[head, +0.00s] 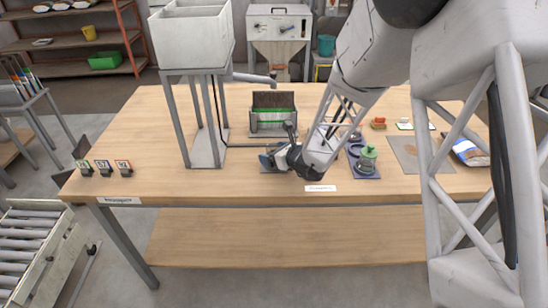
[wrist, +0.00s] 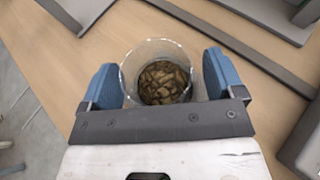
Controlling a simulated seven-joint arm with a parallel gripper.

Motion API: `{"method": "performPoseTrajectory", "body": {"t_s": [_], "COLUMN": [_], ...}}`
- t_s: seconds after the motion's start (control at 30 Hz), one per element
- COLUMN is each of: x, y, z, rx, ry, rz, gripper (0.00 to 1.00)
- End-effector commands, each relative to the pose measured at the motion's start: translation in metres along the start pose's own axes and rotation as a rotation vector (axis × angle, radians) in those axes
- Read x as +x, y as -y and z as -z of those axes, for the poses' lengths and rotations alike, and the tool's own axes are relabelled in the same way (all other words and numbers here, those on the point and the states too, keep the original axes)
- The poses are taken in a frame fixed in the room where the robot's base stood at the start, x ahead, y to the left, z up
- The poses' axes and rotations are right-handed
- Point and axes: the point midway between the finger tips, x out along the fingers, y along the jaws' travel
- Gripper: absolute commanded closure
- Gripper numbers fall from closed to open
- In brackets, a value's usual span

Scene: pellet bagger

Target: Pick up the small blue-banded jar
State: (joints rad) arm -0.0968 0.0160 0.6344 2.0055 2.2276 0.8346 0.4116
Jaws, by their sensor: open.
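My gripper (head: 270,160) is low over the front middle of the table, its fingers pointing left in the head view. In the wrist view my gripper (wrist: 160,78) is open, with one blue finger on each side of a clear round jar (wrist: 158,48). The jar holds brown pellets and its open mouth faces the camera. I cannot see a blue band on it from this angle, nor tell whether the fingers touch it. In the head view my gripper and arm hide this jar.
A hopper on a grey stand (head: 206,150) is left of my gripper. A grey bin with green inside (head: 272,112) stands behind it. To the right are a green-topped container (head: 368,154) on a dark mat and a blue-white bag (head: 468,150). Numbered tags (head: 103,167) stand at left.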

Motion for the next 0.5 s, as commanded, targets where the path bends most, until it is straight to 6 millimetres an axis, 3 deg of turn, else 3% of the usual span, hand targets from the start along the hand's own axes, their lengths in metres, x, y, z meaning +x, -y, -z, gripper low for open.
{"method": "performPoseTrajectory", "body": {"t_s": [0.13, 0.5], "x": [0.0, -0.0001], "y": [0.0, 0.0], "z": [0.0, 0.0001], "rx": [0.0, 0.0], "ry": [0.0, 0.0], "rz": [0.0, 0.0], "gripper": [0.13, 0.69]}}
